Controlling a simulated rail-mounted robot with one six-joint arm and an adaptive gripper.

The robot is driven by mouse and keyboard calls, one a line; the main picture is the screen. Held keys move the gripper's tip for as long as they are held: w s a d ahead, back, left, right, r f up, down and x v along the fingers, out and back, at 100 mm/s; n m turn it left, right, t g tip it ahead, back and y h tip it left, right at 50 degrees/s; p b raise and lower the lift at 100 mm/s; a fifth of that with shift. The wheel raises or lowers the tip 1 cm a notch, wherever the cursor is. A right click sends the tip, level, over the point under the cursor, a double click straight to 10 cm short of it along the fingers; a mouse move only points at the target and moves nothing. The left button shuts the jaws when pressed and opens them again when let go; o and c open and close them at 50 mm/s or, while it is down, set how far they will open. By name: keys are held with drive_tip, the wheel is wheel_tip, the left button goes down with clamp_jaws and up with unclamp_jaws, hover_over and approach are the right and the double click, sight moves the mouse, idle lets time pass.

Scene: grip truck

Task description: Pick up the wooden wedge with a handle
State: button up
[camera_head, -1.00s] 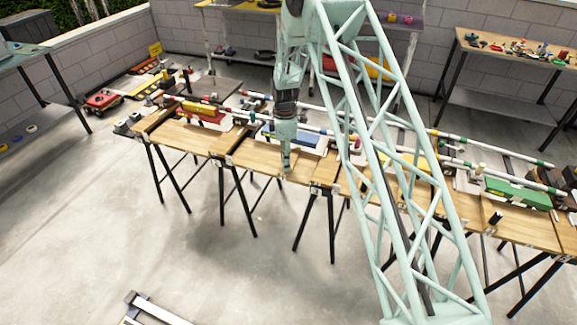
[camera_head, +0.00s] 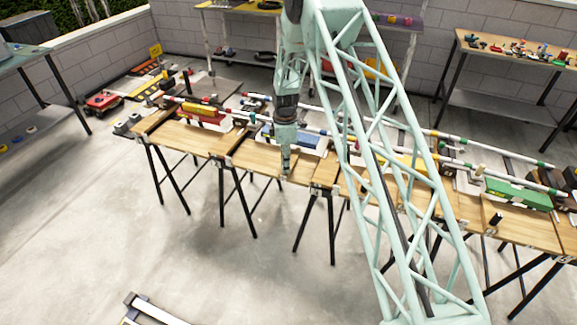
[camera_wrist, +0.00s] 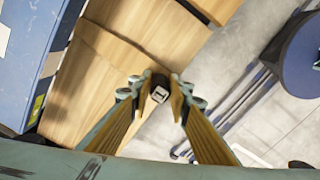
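My gripper (camera_head: 286,174) points down over the front edge of the wooden table row, in front of the blue block. In the wrist view its two fingers (camera_wrist: 161,86) are apart, with a gap between the tips. A small dark piece with a pale square end (camera_wrist: 160,94) shows in that gap, at the edge of the wooden tabletop. It looks like a handle, but I cannot tell whether a finger touches it. The wedge's wooden body is not clearly told apart from the wooden tabletop (camera_wrist: 95,85). In the head view the wedge is too small or hidden.
A blue block (camera_head: 302,140) lies on the table behind my gripper, with long striped poles (camera_head: 470,163) along the row. A green block (camera_head: 518,193) lies at right. Trestle legs (camera_head: 331,230) stand below the tables. Open concrete floor (camera_head: 120,240) lies in front.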

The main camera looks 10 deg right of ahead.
drive_tip(key=c, duration=0.5)
drive_tip(key=shift+r, duration=0.15)
clamp_jaws()
drive_tip(key=shift+r+p, duration=0.4)
drive_tip(key=shift+r, duration=1.15)
unclamp_jaws()
drive_tip(key=shift+s+r, duration=0.1)
drive_tip(key=shift+s, duration=0.15)
drive_tip(key=s+d, duration=0.1)
drive_tip(key=s, duration=0.4)
drive_tip(key=s+r+p, duration=0.1)
drive_tip(key=s, duration=0.4)
drive_tip(key=s+d, duration=0.1)
drive_tip(key=s, duration=0.4)
drive_tip(key=shift+s+d+r, duration=0.15)
drive_tip(key=shift+d+r, duration=0.05)
drive_tip(key=shift+d, duration=0.15)
clamp_jaws()
